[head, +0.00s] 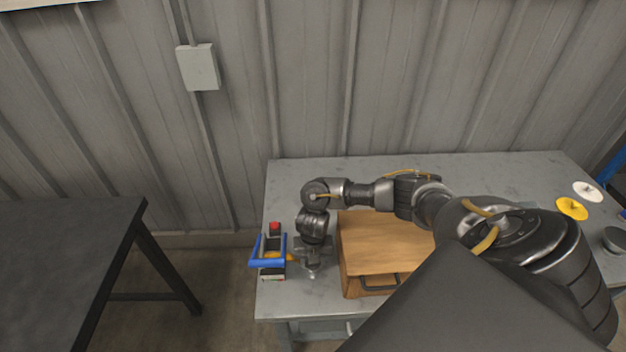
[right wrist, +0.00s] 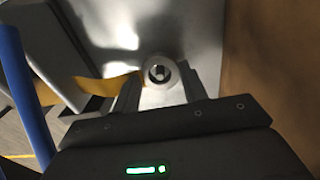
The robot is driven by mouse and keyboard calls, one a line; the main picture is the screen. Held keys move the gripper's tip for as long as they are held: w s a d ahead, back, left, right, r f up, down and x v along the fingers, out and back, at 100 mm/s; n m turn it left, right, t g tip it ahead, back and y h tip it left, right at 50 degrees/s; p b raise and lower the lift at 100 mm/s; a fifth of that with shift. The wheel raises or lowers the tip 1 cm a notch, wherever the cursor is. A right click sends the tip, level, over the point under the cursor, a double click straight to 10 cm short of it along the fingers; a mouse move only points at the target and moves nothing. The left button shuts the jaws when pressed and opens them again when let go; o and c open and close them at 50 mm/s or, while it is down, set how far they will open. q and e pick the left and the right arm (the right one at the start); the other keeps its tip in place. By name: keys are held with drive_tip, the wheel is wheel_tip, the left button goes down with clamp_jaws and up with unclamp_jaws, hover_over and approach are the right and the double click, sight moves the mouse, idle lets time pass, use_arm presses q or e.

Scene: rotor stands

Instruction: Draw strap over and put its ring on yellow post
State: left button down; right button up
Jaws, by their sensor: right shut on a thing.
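My right gripper (head: 313,268) points down at the table's left end, between the blue-framed stand and the wooden box. In the right wrist view, my right gripper (right wrist: 158,82) is shut on a pale ring (right wrist: 160,71) between its fingertips. An orange-yellow strap (right wrist: 100,87) runs left from the ring to a grey block (right wrist: 42,55). In the head view a short piece of strap (head: 289,257) shows between the stand (head: 268,263) and my gripper. I cannot make out a yellow post; what shows inside the ring's hole is unclear. My left gripper is not in view.
The wooden box (head: 385,240) with a dark handle stands close right of my right gripper. Yellow (head: 572,208) and white (head: 588,190) discs lie at the far right. A dark table (head: 65,260) stands left, across a gap.

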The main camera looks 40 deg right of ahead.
drive_tip(key=shift+r+p, duration=2.1)
drive_tip(key=shift+r, duration=0.45)
